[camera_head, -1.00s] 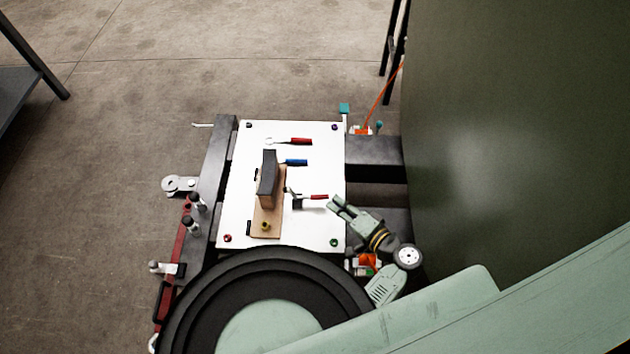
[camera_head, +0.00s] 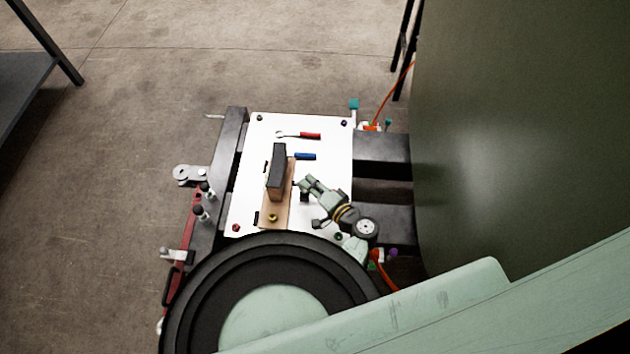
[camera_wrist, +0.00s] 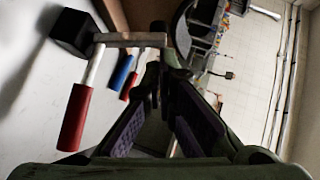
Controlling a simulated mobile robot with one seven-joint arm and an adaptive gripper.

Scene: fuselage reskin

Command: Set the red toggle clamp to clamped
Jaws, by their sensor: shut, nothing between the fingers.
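The red toggle clamp (camera_wrist: 94,62) shows large at the left of the wrist view, with a red handle (camera_wrist: 75,118), a metal arm and a black block at one end. In the head view its dark part (camera_head: 304,197) shows just under my gripper (camera_head: 303,183), which hides its red handle. My gripper also shows in the wrist view (camera_wrist: 160,68), its fingers meeting at the tips, shut and empty. The fingertips are close to the metal crossbar; I cannot tell whether they touch it. The red handle lies left of the fingers.
A white board (camera_head: 262,145) carries a red-handled tool (camera_head: 310,136), a blue-handled tool (camera_head: 305,156) and a dark upright block (camera_head: 277,166) on a brown base left of my gripper. A large curved green panel (camera_head: 530,130) stands at the right.

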